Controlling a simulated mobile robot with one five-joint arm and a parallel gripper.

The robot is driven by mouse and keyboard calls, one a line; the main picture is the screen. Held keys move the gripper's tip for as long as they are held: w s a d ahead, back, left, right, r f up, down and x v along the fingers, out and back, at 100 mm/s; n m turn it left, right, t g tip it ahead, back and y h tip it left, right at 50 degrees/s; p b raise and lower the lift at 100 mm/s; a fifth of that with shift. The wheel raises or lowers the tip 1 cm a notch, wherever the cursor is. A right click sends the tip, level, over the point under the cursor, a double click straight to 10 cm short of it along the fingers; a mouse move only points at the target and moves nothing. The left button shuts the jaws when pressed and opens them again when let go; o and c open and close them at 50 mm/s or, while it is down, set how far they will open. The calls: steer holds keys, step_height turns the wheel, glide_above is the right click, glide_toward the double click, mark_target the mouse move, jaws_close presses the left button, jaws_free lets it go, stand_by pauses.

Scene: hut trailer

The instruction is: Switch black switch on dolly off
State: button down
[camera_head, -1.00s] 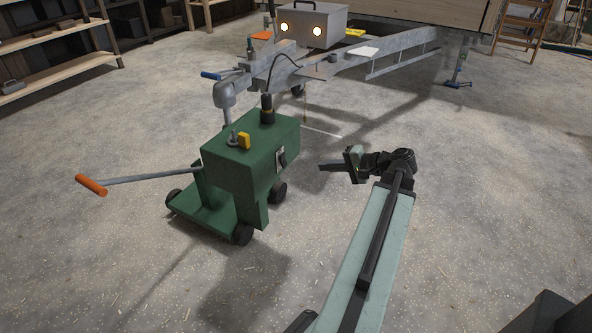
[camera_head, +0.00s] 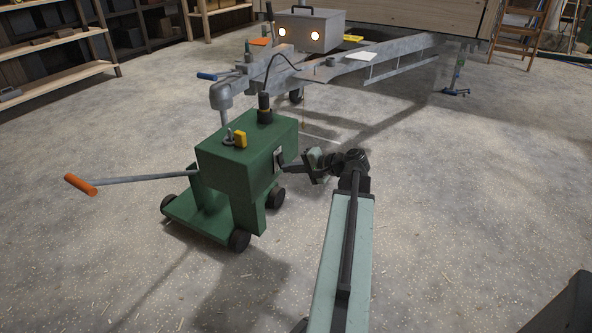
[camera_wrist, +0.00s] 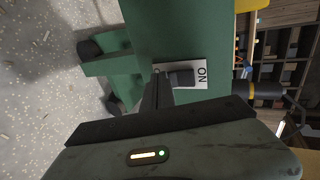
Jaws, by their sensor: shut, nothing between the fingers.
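The green dolly (camera_head: 222,165) stands on the floor left of my arm. On its right side is a pale switch plate (camera_head: 277,158), partly covered by my gripper in the head view. In the wrist view the plate (camera_wrist: 203,86) bears the letters "ON", and the black switch (camera_wrist: 182,78) sits beside them. My gripper (camera_head: 284,166) is shut and empty, its tip at the plate. In the wrist view the fingertips (camera_wrist: 156,76) are just left of the switch, on the side away from "ON". I cannot tell whether they touch it.
The dolly's handle with an orange grip (camera_head: 81,184) sticks out to the left. A trailer drawbar (camera_head: 345,62) with a grey box (camera_head: 308,28) stands behind. Shelves (camera_head: 50,55) line the back left.

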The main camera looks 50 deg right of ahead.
steer(key=shift+f, duration=0.1)
steer(key=shift+w+f+b, duration=0.3)
steer(key=shift+f+b, duration=0.05)
steer(key=shift+b, duration=0.1)
steer(key=shift+r+p, duration=1.05)
steer(key=shift+s, duration=0.15)
steer(key=s+d, duration=0.3)
steer(key=s, duration=1)
steer(key=shift+s+d, duration=0.15)
steer(key=shift+s, duration=0.1)
